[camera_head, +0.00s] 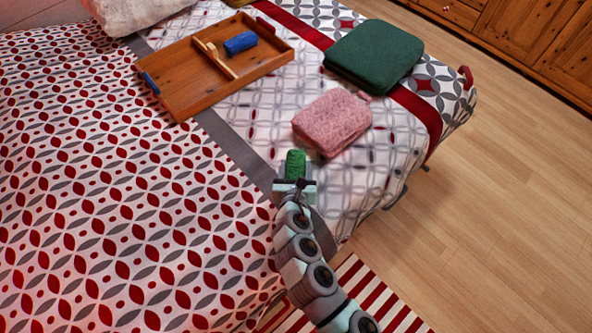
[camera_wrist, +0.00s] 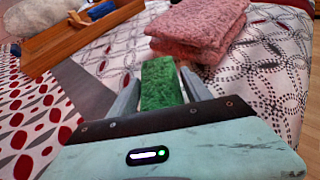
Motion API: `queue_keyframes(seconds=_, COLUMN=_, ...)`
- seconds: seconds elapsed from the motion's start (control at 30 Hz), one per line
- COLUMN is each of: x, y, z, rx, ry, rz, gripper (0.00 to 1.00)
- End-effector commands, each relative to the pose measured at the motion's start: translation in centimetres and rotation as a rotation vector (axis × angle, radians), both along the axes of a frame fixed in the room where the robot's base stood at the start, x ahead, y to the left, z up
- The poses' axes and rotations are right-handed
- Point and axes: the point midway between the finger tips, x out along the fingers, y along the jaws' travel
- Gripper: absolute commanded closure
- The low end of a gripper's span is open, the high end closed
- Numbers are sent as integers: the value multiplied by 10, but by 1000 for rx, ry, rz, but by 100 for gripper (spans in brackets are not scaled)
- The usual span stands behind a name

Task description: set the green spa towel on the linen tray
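The green spa towel (camera_head: 295,163) is a small green roll at the end of my arm, over the bed's near right part. My gripper (camera_head: 295,184) has its fingers on both sides of it. In the wrist view the towel (camera_wrist: 160,84) sits between the two fingers, which appear to press on its sides. Whether its underside touches the bed cannot be told. The linen tray (camera_head: 186,92) is a shallow wooden tray with a divider, up and left of my gripper on the bed. A blue roll (camera_head: 240,43) lies in its far right compartment; the near left compartment is empty.
A pink folded towel (camera_head: 332,121) lies just beyond my gripper, to the right. A dark green folded stack (camera_head: 374,56) lies behind it. A pale pillow (camera_head: 135,12) is at the top left. The patterned bedspread (camera_head: 120,210) is clear left of my gripper.

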Motion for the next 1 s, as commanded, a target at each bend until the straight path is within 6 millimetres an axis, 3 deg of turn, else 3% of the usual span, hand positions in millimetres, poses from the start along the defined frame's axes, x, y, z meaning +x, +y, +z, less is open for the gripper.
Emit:
queue_keyframes(seconds=0.6, x=0, y=0, z=0, rx=0, ry=-1, rz=0, gripper=95)
queue_keyframes(seconds=0.83, x=0, y=0, z=4, rx=-1, ry=-2, rz=0, gripper=95)
queue_keyframes(seconds=1.0, x=1, y=0, z=21, rx=0, ry=-4, rz=2, gripper=95)
